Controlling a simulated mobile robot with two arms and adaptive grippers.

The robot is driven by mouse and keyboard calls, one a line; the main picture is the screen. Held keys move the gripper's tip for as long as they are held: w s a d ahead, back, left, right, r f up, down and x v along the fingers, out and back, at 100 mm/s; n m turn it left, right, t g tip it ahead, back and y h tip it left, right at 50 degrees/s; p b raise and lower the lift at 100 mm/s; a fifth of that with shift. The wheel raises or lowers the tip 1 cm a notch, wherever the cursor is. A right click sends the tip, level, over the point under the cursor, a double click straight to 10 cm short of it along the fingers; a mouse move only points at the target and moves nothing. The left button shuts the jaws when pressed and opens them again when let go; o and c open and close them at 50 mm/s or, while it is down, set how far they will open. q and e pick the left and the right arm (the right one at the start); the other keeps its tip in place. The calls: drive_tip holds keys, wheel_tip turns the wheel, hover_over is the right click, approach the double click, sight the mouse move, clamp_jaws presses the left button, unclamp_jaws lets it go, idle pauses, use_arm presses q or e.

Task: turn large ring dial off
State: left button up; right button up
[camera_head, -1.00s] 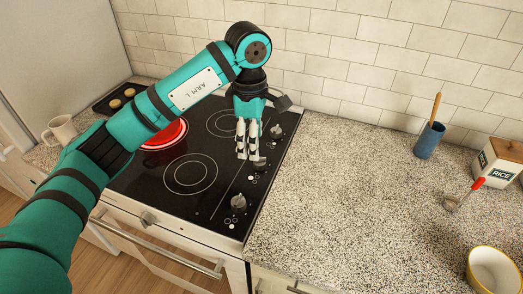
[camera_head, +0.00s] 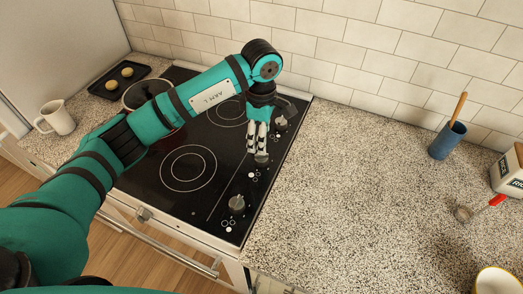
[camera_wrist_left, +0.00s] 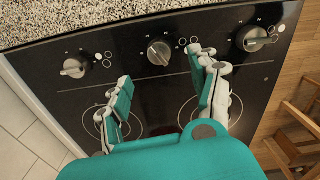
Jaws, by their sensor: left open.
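The middle dial (camera_head: 262,158) is right at the fingertips of my left gripper (camera_head: 257,149), which points down and is open. In the left wrist view the middle dial (camera_wrist_left: 160,52) shows between the spread fingers, around their tip level; I cannot tell whether they touch it. The near dial (camera_head: 237,204) and far dial (camera_head: 281,123) stand clear. My right gripper is not in view.
A speckled counter (camera_head: 340,190) right of the cooktop is mostly clear. A blue cup (camera_head: 447,141), a red-handled utensil (camera_head: 480,209) and a rice container (camera_head: 510,176) stand farther right. A mug (camera_head: 57,118) and black tray (camera_head: 112,87) are at left.

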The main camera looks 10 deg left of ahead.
sight(261, 158)
use_arm(q)
wheel_tip(261, 158, down, 8)
drive_tip(key=shift+r+p, duration=0.25)
drive_tip(key=shift+p, duration=0.6)
drive_tip(key=shift+f, duration=0.5)
drive_tip(key=c, duration=1.2)
use_arm(e)
drive_tip(key=shift+w+a+r, duration=0.15)
drive_tip(key=shift+w+r, duration=0.8)
drive_tip(key=shift+r, duration=0.2)
use_arm(q)
drive_tip(key=shift+f, duration=0.1)
